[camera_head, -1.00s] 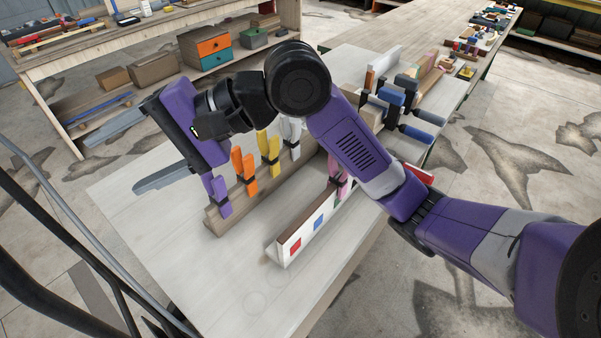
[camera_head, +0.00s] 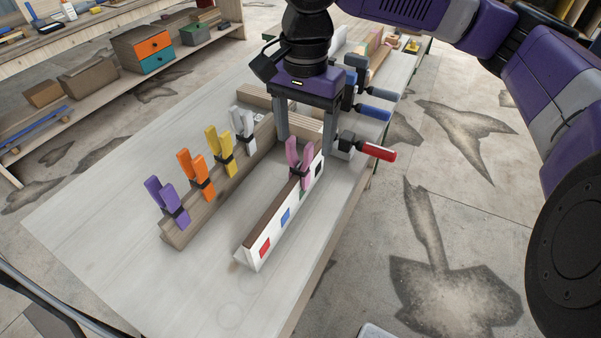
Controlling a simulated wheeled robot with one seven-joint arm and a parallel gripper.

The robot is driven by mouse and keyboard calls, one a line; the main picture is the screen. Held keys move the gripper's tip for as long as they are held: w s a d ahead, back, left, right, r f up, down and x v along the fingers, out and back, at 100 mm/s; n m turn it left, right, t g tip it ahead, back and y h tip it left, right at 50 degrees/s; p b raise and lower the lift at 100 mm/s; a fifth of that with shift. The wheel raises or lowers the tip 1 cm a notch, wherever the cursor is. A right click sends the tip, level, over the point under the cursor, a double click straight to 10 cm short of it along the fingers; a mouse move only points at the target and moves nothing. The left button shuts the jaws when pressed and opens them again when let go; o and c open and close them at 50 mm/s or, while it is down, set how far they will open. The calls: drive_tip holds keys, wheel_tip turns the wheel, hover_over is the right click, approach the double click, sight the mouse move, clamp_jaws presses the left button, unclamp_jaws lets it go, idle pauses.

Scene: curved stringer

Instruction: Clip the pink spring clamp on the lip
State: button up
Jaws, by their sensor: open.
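The pink spring clamp (camera_head: 299,162) stands with its handles up at the far part of the white-faced strip (camera_head: 270,228), which seems to be the lip. Its jaws look to be over the strip's top edge, near a partly hidden green square. My gripper (camera_head: 304,138) points down with its two grey fingers apart and empty. The fingertips appear just above or behind the pink handles, one to each side in the picture; the exact depth gap is hard to tell.
Purple (camera_head: 168,202), orange (camera_head: 196,176), yellow (camera_head: 220,151) and white (camera_head: 244,127) clamps stand on a wooden rail (camera_head: 232,178) to the left. A red-handled clamp (camera_head: 368,149) and blue-handled clamps (camera_head: 370,108) lie to the right. The bench front (camera_head: 190,290) is clear.

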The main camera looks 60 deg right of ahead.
sight(300, 165)
drive_tip(key=shift+w+a+f+p, duration=0.1)
drive_tip(key=shift+w+f, duration=0.05)
drive_tip(key=shift+f, duration=1.15)
drive_tip(key=shift+w+a+f+p, duration=0.1)
drive_tip(key=shift+f, duration=1.2)
drive_tip(key=shift+w+a+f+p, duration=0.1)
drive_tip(key=shift+w+f, duration=0.05)
drive_tip(key=shift+f, duration=1.15)
clamp_jaws()
